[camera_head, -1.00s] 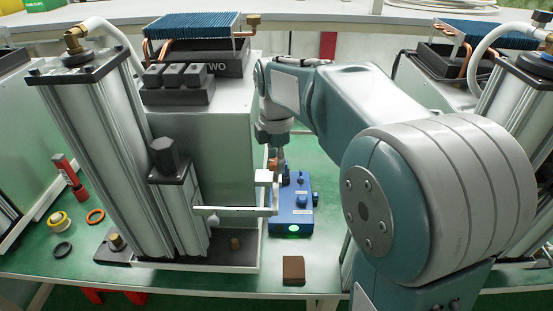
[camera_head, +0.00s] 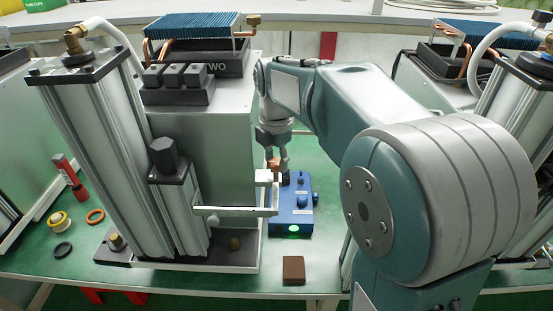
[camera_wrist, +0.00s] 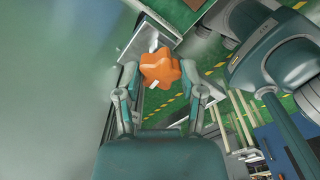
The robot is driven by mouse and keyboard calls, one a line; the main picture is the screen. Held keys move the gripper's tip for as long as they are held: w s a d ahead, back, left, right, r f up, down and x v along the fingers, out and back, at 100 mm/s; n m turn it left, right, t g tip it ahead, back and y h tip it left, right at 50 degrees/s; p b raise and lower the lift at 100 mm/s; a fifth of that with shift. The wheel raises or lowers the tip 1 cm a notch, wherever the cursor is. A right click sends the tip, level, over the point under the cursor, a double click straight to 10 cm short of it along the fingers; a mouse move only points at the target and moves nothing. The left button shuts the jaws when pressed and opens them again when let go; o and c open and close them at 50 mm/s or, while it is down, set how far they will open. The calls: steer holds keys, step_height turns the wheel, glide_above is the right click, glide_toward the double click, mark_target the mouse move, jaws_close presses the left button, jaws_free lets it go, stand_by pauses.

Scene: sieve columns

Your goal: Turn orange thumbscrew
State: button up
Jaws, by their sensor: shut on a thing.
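The orange thumbscrew (camera_wrist: 161,68) is a lobed knob in the upper middle of the wrist view. It sits between the two fingers of my gripper (camera_wrist: 162,75), which are closed on its sides. In the head view the thumbscrew (camera_head: 274,164) is a small orange spot, partly covered by my gripper (camera_head: 280,160).
A blue box (camera_head: 291,212) with knobs and a lit green button stands just right of the bracket. A brown block (camera_head: 293,270) lies at the table's front edge. A metal column (camera_head: 125,150) rises at the left. Orange and black rings lie far left.

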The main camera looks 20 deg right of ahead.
mark_target(274, 161)
steer(key=o, duration=1.1)
steer(key=shift+w+a, duration=0.1)
steer(key=shift+o, duration=0.2)
step_height(274, 161, up, 12)
steer(key=shift+f, duration=0.1)
steer(key=s+f+m+t, duration=0.2)
steer(key=s+f+m, duration=0.4)
steer(key=s+m, duration=0.4)
steer(key=s+f+m+t, duration=0.3)
steer(key=s+f+m, duration=0.3)
steer(key=s+m, duration=0.5)
steer(key=shift+s+m+t, duration=0.15)
steer(key=shift+m+t, duration=0.15)
steer(key=shift+m, duration=0.5)
